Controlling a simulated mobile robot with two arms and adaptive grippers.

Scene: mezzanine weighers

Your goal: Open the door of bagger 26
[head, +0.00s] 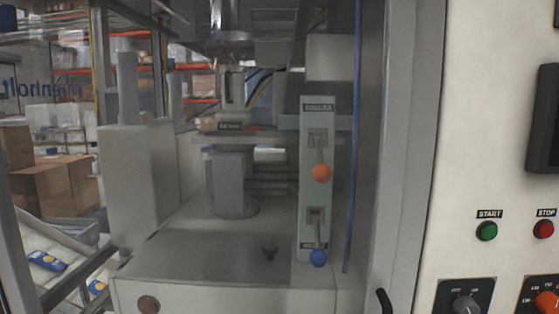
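A bagger (225,262) fills the middle of the head view, seen from close in front. Its inside shows within a grey frame, and I cannot tell whether a clear door panel covers the opening. A small black handle (384,302) sits low on the grey upright (404,150) at the right of the opening, partly cut off by the bottom edge. No number 26 is readable. Neither of my grippers is in view.
A white control panel (490,150) at right carries a green START button (487,231), a red STOP button (543,229) and knobs. Inside stand an orange-knobbed lever (321,173) and a blue-knobbed lever (318,257). Cardboard boxes (60,187) lie beyond at left.

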